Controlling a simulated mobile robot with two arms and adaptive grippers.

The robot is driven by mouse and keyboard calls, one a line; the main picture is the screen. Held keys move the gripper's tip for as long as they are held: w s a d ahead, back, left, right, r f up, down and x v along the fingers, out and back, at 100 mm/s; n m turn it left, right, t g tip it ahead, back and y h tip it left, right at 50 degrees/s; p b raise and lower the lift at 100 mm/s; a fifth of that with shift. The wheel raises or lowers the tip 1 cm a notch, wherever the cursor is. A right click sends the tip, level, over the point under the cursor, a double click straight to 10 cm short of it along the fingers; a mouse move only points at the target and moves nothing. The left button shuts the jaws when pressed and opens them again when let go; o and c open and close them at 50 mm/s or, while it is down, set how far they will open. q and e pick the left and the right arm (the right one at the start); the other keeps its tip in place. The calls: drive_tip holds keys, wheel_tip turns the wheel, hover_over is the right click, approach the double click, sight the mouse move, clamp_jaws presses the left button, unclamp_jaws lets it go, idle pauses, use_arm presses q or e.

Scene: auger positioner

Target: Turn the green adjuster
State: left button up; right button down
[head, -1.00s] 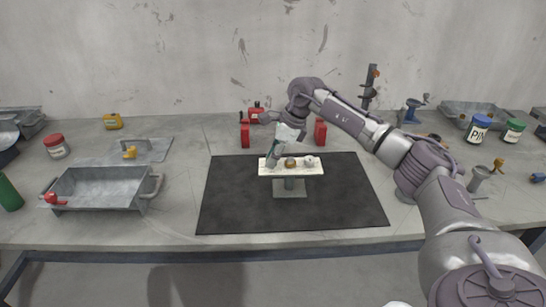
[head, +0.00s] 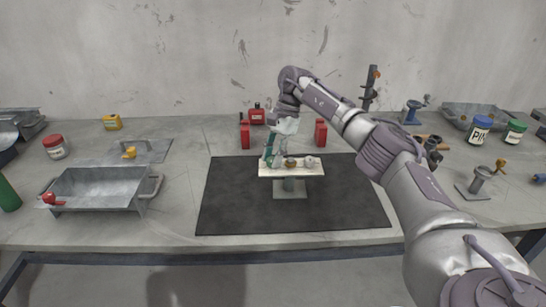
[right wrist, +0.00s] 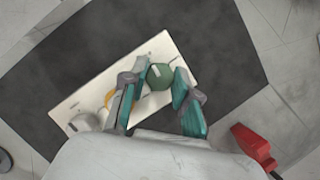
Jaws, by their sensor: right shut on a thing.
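The green adjuster (right wrist: 160,76) is a round knob with a pale mark, at one end of a white board (right wrist: 85,92) on a stand. In the head view the board (head: 291,173) stands on the black mat, with the green adjuster at its left end, mostly hidden by the gripper. My right gripper (right wrist: 159,70) has its teal fingers on both sides of the green knob, shut on it. In the head view this gripper (head: 270,158) points down at the board. An orange-brown knob (head: 290,162) and a pale grey knob (head: 309,162) sit farther right. My left gripper is out of view.
The black mat (head: 240,205) is bare around the stand. Red objects (head: 320,133) stand behind the mat. A metal tray (head: 100,188) lies to the left. Jars (head: 479,130) and metal tools (head: 480,180) stand at the right.

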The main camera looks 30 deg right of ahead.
drive_tip(key=shift+n, duration=0.5)
drive_tip(key=c, duration=0.9)
unclamp_jaws()
drive_tip(key=shift+o, duration=0.2)
drive_tip(key=v, duration=0.7)
drive_tip(key=shift+r, duration=0.3)
drive_tip(key=shift+f, duration=0.1)
